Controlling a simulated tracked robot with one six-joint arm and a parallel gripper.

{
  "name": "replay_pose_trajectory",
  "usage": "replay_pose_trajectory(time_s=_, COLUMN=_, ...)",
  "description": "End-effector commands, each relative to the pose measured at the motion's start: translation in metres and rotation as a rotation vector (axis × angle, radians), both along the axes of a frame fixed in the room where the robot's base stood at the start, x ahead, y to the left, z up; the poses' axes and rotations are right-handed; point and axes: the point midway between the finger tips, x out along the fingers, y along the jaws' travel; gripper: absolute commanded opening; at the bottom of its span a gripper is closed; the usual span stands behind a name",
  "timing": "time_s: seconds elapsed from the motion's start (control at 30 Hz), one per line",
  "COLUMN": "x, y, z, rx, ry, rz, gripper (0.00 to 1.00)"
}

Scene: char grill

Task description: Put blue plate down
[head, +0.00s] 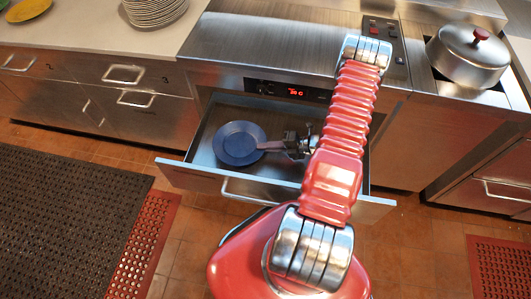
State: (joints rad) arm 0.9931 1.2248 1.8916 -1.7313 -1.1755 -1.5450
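A round blue plate (239,143) is over the left part of an open metal drawer (200,180) below the grill counter. My gripper (268,146) reaches in from the right, and its fingers meet the plate's right edge. It appears shut on that edge. Whether the plate rests on the drawer floor or hangs just above it, I cannot tell. My red arm hides the right part of the drawer.
A stack of white plates (154,10) and a yellow plate (27,9) are on the left counter. A lidded pot (468,55) stands at the right. Black mats (65,225) cover the floor at left. The drawer front (275,190) sticks out.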

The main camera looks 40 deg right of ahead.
Motion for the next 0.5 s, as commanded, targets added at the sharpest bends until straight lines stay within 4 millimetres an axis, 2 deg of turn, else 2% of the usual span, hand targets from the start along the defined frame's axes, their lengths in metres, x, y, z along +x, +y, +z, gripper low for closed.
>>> replay_pose_trajectory(time_s=0.23, x=0.0, y=0.0, z=-0.005, rx=0.002, ry=-0.001, rz=-0.001, gripper=0.0)
replay_pose_trajectory(time_s=0.5, x=0.0, y=0.0, z=-0.033, rx=0.002, ry=-0.001, rz=-0.002, gripper=0.0)
